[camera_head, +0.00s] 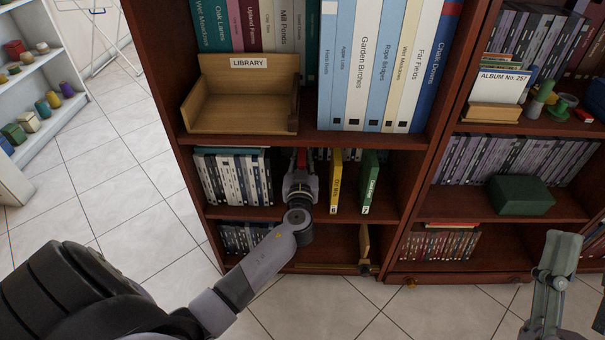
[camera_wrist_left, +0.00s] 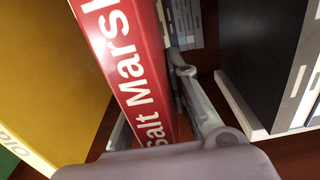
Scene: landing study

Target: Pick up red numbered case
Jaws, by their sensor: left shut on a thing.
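The red case (camera_wrist_left: 130,60) with white lettering "Salt Marsh" stands upright, slightly tilted in the left wrist view. My left gripper (camera_wrist_left: 160,125) is shut on it, one finger on each side of its spine. In the head view my left gripper (camera_head: 301,180) reaches into the middle shelf, and only a bit of the red case (camera_head: 302,157) shows above it. The lower part of the case is hidden by the gripper. My right gripper (camera_head: 556,262) is at the lower right of the head view, away from the shelves; its jaw state is unclear.
A yellow case (camera_head: 336,181) and a green case (camera_head: 369,182) stand right of my left gripper. A row of dark and white cases (camera_head: 233,180) stands to its left. A wooden LIBRARY box (camera_head: 243,118) and tall books (camera_head: 375,65) are on the shelf above.

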